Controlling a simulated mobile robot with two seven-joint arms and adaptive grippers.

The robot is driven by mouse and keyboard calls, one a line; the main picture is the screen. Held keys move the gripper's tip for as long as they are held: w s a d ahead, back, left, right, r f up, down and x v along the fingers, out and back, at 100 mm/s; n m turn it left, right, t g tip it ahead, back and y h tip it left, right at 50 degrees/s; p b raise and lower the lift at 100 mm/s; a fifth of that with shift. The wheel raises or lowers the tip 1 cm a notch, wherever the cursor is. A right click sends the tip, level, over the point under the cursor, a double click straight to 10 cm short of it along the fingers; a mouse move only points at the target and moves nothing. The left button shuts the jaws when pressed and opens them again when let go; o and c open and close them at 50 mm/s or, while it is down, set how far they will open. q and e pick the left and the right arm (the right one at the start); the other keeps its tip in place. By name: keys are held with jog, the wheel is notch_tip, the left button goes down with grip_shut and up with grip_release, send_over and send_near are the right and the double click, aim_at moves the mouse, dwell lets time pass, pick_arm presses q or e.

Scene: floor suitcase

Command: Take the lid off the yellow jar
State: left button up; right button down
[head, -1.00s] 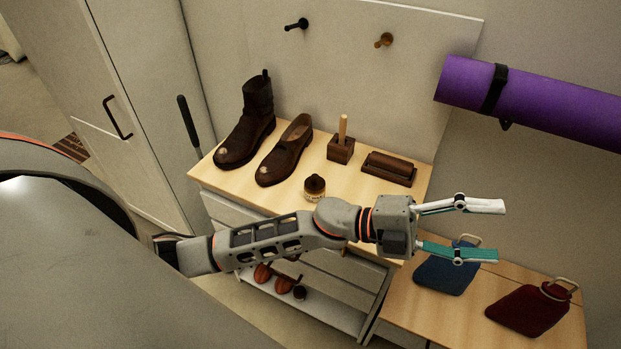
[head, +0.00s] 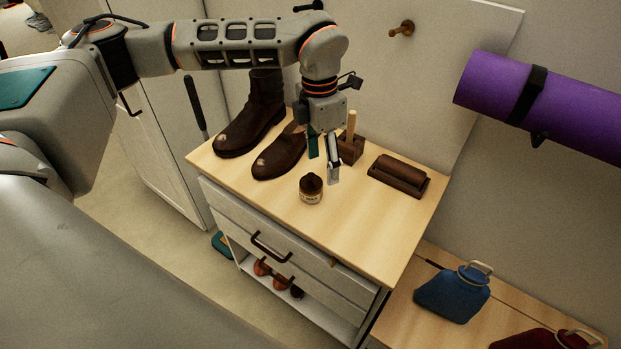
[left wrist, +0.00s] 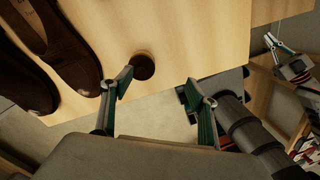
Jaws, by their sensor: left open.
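The jar (head: 311,196) stands upright near the front edge of the wooden cabinet top. It has a yellowish body with a label and a dark brown lid (head: 311,182) on it. My left gripper (head: 324,162) is open and empty, pointing down above the top, just behind and right of the jar. In the left wrist view the round dark lid (left wrist: 142,67) lies ahead of the left fingertips (left wrist: 165,88), nearer the left finger; the jar's body is hidden beneath it. My right gripper (left wrist: 282,47) shows small at the upper right of that view; its opening is unclear.
A dark boot (head: 250,125) and a brown shoe (head: 277,157) stand left of the jar. A wooden block with a peg (head: 351,147) and a brown brush-like block (head: 399,176) stand behind and right. The cabinet top's front right is clear.

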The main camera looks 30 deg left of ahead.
aim_at(311, 175)
pick_arm(q)
jog(key=a, duration=0.2)
jog(key=w+a+r+y, duration=0.1)
jog(key=shift+w+n, duration=0.1)
jog(key=shift+n, duration=0.2)
jog(key=shift+a+f, duration=0.15)
jog(key=shift+f, duration=0.2)
jog(key=shift+s+f, duration=0.2)
jog(key=shift+f, duration=3.25)
grip_shut()
